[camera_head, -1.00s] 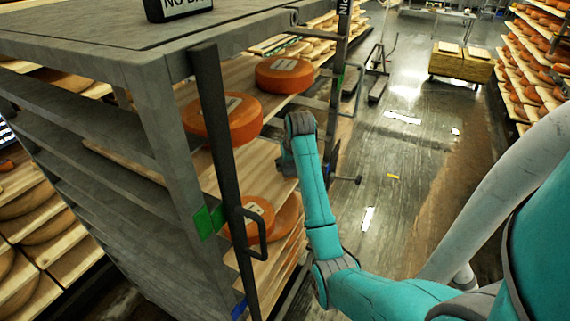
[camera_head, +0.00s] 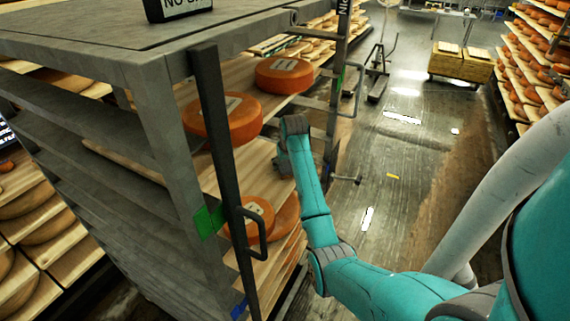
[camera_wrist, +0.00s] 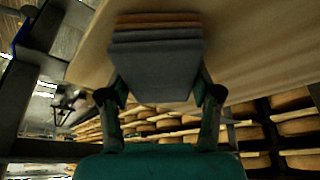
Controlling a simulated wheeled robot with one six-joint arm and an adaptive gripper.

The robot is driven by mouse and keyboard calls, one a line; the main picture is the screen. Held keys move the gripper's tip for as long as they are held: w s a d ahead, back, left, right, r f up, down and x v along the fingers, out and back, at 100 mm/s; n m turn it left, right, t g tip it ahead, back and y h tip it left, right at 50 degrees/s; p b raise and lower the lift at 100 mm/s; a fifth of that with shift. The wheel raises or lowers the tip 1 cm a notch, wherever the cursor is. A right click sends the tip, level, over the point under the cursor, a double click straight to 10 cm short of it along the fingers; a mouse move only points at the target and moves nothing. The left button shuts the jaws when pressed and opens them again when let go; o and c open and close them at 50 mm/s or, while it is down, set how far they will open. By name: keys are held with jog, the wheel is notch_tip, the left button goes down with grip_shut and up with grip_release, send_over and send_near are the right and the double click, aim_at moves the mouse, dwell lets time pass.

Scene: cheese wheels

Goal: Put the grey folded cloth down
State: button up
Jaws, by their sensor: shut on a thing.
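The grey folded cloth (camera_wrist: 155,68) shows in the wrist view as a layered stack, with grey layers and brown-orange ones at its far edge. My gripper (camera_wrist: 158,92) has a finger on each side of the cloth and is shut on it. A pale wooden board (camera_wrist: 255,45) fills the view behind the cloth. I cannot tell whether the cloth touches it. In the head view my wrist is at the side of the rack, beside a wooden shelf (camera_head: 225,178). The cloth and fingers are hidden there.
The grey rack (camera_head: 150,110) has upright posts and a black handle (camera_head: 262,235). Orange cheese wheels stand on its shelves, two on the upper one (camera_head: 284,75), (camera_head: 228,118) and others below (camera_head: 258,212). The floor (camera_head: 400,180) to the right is mostly clear.

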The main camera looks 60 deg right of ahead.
aim_at(285, 163)
jog(key=o, duration=1)
jog(key=shift+f, duration=0.1)
jog(key=shift+s+a+r, duration=0.1)
jog(key=shift+r, duration=0.45)
jog(key=v, duration=0.4)
jog(key=shift+s+a+r, duration=0.15)
jog(key=s+a, duration=0.7)
jog(key=s, duration=0.2)
jog(key=shift+a, duration=0.3)
jog(key=shift+w, duration=0.1)
